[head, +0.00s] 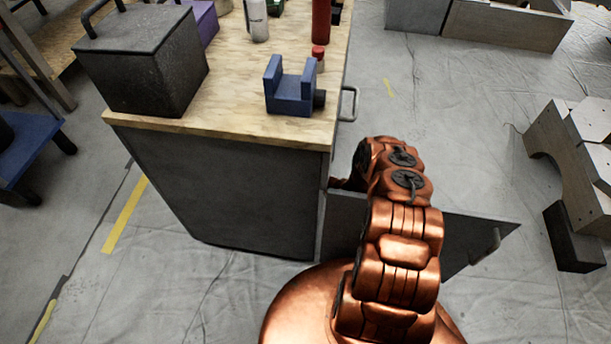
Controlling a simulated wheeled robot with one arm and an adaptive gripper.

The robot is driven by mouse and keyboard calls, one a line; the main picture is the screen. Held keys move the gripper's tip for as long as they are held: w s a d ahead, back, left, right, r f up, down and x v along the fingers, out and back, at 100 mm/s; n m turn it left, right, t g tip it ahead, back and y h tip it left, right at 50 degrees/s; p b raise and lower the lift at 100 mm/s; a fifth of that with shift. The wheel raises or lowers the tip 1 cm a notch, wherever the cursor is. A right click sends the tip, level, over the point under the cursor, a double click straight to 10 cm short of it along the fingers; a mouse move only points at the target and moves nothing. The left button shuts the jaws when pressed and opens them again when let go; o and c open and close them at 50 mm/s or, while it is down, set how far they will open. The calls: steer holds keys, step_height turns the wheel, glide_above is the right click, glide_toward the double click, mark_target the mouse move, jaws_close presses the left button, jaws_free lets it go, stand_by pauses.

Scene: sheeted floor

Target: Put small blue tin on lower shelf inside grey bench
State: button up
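The grey bench (235,190) stands left of centre, with dark grey sides and a pale wooden top. A grey door (465,235) with a handle stands swung out at its right side, partly behind my copper arm. The bench's inside and lower shelf are hidden from this angle. I cannot make out a small blue tin. The only blue thing on the bench top is a U-shaped block (290,105). My arm reaches up to the bench's right side, and its far end is hidden behind the arm links. My gripper does not show.
On the bench top are a dark lidded box (145,65), a white bottle (257,22), a red cylinder (320,20) and a small red-capped item (318,55). A wooden structure (575,150) with a dark block (572,238) stands right. Sheeted floor between is clear.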

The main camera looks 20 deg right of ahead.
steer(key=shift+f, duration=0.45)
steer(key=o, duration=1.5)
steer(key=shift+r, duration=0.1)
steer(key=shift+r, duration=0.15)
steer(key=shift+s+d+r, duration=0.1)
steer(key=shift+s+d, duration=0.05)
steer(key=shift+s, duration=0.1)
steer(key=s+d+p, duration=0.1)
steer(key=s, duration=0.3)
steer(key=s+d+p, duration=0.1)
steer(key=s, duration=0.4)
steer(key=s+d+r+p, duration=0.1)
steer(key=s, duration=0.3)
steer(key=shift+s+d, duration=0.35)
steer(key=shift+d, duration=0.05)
